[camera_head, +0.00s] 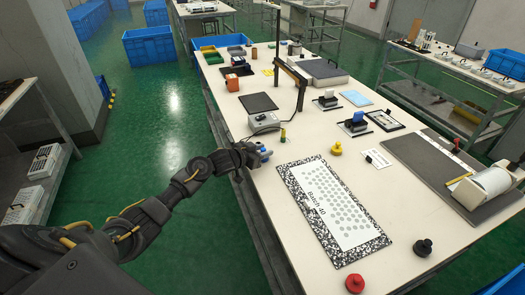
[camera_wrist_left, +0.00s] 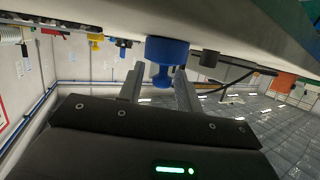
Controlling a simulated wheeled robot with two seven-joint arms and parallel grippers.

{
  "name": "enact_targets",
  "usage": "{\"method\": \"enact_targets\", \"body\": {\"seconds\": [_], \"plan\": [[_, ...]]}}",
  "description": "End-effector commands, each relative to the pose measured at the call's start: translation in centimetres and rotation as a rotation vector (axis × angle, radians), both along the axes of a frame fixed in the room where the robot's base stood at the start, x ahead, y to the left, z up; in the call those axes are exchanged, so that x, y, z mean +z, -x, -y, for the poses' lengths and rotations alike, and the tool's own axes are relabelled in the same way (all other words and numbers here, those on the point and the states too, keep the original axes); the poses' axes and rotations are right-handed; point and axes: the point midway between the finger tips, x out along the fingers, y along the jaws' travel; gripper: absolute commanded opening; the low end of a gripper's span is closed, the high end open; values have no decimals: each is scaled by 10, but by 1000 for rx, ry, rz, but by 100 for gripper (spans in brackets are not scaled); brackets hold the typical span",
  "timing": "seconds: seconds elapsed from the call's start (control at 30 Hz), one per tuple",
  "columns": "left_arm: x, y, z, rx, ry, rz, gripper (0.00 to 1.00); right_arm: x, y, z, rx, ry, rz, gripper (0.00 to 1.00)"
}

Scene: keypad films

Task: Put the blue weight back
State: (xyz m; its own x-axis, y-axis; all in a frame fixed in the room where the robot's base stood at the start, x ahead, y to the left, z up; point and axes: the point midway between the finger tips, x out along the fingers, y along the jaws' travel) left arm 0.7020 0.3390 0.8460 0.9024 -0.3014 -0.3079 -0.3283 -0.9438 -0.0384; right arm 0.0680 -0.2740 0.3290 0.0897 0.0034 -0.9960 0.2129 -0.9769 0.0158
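The blue weight (camera_head: 265,153) stands near the left edge of the white table (camera_head: 290,147). In the left wrist view the blue weight (camera_wrist_left: 167,50) shows its wide body against the tabletop and its narrower knob towards me. My left gripper (camera_head: 256,154) is low at the table edge. In the wrist view the left gripper's fingers (camera_wrist_left: 159,80) are apart, one on each side of the knob, with gaps visible. A yellow weight (camera_head: 336,148), a red weight (camera_head: 355,283) and a black weight (camera_head: 423,247) stand around a speckle-bordered sheet (camera_head: 330,213) marked "Batch 40". My right gripper is out of view.
A grey box (camera_head: 264,122) with a small dark-and-yellow item (camera_head: 283,134) stands behind the blue weight. A small white card (camera_head: 377,158) and a dark mat with a white roll (camera_head: 490,183) lie to the right. Stamps and pads stand further back.

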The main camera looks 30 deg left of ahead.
Motion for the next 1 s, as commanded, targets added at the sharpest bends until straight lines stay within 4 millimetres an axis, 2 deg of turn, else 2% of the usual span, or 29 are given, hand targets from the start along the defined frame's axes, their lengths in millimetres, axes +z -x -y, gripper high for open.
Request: {"method": "enact_targets", "body": {"seconds": [0.37, 0.43, 0.57, 0.8, 1.0], "plan": [[4, 0, 0, 0, -1, 1, 41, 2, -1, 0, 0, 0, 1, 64], [4, 6, -2, 0, 0, -1, 41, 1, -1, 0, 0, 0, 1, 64], [11, 26, -9, -2, -3, 0, 41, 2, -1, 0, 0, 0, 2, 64], [26, 73, -25, -1, -3, -1, 41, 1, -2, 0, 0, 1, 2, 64], [36, 99, -33, -1, -2, 0, 41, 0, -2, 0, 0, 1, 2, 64]]}}
